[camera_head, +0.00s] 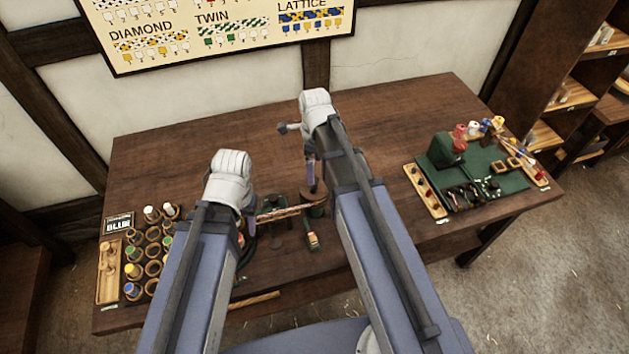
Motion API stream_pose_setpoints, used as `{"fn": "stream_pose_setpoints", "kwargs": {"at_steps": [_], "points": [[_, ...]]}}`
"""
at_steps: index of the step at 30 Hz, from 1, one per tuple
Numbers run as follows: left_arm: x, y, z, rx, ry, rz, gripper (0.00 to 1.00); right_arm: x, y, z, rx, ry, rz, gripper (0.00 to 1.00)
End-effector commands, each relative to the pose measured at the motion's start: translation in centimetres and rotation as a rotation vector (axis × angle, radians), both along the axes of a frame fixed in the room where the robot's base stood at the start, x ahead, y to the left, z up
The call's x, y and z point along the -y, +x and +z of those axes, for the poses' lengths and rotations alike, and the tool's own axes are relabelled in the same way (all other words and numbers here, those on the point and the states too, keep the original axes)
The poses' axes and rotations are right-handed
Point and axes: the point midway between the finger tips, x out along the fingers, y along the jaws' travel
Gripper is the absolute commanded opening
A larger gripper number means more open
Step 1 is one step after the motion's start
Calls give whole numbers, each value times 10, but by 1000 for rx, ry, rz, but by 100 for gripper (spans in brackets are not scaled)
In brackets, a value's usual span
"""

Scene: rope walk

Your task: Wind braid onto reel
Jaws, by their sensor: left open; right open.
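The reel (314,195), a brown round piece, stands near the middle of the table, partly hidden by my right arm. The braid (288,211), a thin multicoloured cord, runs from the reel leftward to beside my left gripper. My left gripper (248,226) is open at the braid's left end, mostly hidden by its own wrist; I cannot tell whether it touches the braid. My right gripper (311,176) is open and points down just above or behind the reel; contact is unclear. A small green and wooden piece (312,240) lies in front of the reel.
A green board (480,178) with a machine and bobbins fills the right. The table's (400,110) back is clear.

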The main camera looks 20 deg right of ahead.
Motion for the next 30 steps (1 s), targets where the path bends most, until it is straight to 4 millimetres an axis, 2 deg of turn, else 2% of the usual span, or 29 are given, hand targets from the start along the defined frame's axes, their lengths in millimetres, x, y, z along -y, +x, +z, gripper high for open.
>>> {"fn": "stream_pose_setpoints", "kwargs": {"at_steps": [1,15,19,27,30], "points": [[0,0,-8,0,0,-1,50,0,0,-8,0,0,1,100],[0,0,-64,0,0,0,50,0,0,-64,0,0,2,100],[0,0,-70,0,0,0,50,0,0,-70,0,0,2,100],[0,0,-69,0,0,0,50,0,0,-69,0,0,2,100],[0,0,-69,0,0,0,50,0,0,-69,0,0,2,91]]}}
